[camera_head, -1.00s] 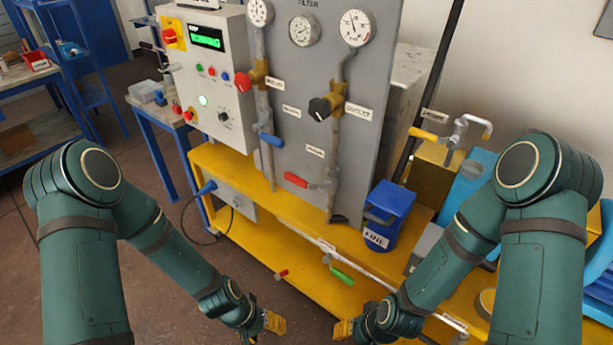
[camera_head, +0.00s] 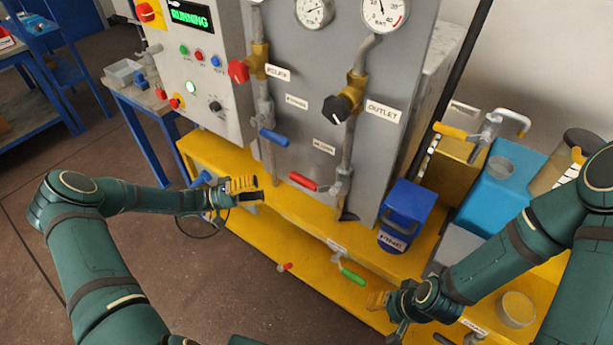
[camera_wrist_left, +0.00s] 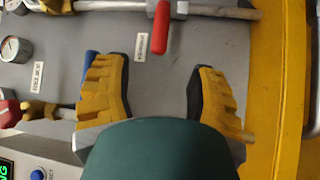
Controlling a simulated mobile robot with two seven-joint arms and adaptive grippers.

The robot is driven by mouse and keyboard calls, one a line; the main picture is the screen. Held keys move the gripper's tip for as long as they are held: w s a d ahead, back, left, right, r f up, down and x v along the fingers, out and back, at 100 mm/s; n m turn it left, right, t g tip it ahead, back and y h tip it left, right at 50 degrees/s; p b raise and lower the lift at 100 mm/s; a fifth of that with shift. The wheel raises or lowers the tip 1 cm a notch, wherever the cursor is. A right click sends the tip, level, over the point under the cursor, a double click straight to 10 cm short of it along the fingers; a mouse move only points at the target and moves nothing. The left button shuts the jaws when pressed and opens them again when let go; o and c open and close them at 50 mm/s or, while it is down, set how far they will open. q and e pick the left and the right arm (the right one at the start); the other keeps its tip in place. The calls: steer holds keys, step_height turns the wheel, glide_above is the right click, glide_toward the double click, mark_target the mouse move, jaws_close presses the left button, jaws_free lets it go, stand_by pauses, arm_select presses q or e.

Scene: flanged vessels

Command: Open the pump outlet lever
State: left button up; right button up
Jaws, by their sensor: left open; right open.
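The grey panel carries a blue lever (camera_head: 273,137) on the left pipe and a red lever (camera_head: 302,181) at the right pipe's lower end. A black knob (camera_head: 340,107) sits beside an OUTLET label (camera_head: 383,112); the tags near the levers are too small to read. My left gripper (camera_head: 247,190) is open and empty, below the blue lever and left of the red one. In the left wrist view its spread fingers (camera_wrist_left: 155,72) face the panel; the red lever (camera_wrist_left: 161,27) lies beyond them, and the blue lever (camera_wrist_left: 90,62) is partly hidden by one finger. My right gripper (camera_head: 377,302) is open and low, near the yellow base.
A control box (camera_head: 200,60) reads RUNNING. A red knob (camera_head: 238,71) is on the left pipe. A blue FINE container (camera_head: 407,214) stands right of the panel. A green lever (camera_head: 352,276) and small red handle (camera_head: 285,267) sit low. A yellow lever (camera_head: 450,131) is at right.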

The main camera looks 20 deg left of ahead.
mark_target(302, 181)
arm_select(q)
steer(key=x, duration=1.3)
steer(key=shift+s+b, duration=0.1)
steer(key=shift+b, duration=0.2)
steer(key=shift+c, duration=0.5)
jaws_close()
